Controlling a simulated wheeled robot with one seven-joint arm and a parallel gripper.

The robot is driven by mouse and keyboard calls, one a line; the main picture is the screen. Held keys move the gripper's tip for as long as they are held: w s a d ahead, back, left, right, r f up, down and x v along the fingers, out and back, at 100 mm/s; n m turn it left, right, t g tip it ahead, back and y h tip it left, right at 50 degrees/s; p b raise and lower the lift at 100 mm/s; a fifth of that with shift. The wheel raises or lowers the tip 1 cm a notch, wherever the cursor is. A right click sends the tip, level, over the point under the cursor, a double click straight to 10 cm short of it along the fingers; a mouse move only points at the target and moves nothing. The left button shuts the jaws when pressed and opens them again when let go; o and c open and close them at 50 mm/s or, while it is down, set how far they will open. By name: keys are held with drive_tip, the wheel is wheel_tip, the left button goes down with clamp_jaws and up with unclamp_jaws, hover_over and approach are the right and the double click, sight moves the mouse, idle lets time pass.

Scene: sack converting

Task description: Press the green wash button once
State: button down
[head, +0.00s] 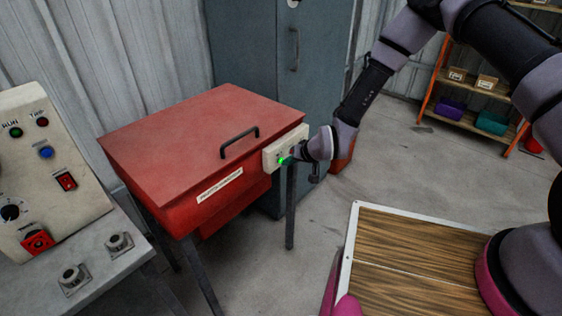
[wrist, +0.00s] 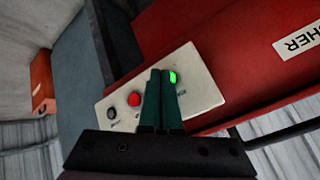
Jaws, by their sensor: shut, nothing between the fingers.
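The green wash button (head: 285,161) glows bright green on the cream control panel (head: 270,158) at the right front of the red washer (head: 170,150). In the wrist view the lit green button (wrist: 173,77) shows just right of the fingertips, partly covered by them. My gripper (wrist: 161,74) is shut and empty, with its dark green fingers pointing at the panel (wrist: 201,90). I cannot tell whether the tips touch the button. In the head view my gripper (head: 294,157) is right at the panel, its fingers mostly hidden.
A red button (wrist: 134,98) and a black knob (wrist: 112,114) share the panel. The washer lid has a black handle (head: 240,142). A grey cabinet (head: 290,70) stands behind. A console (head: 45,170) is at the left, and a wood-topped tray (head: 420,255) at lower right.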

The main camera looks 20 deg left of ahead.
drive_tip(key=shift+s+d, duration=0.2)
drive_tip(key=shift+d, duration=0.3)
drive_tip(key=shift+s+d, duration=0.3)
drive_tip(key=shift+d, duration=0.5)
drive_tip(key=shift+s+d, duration=0.35)
drive_tip(key=shift+d, duration=0.4)
drive_tip(key=shift+s+d, duration=0.3)
drive_tip(key=shift+d, duration=0.5)
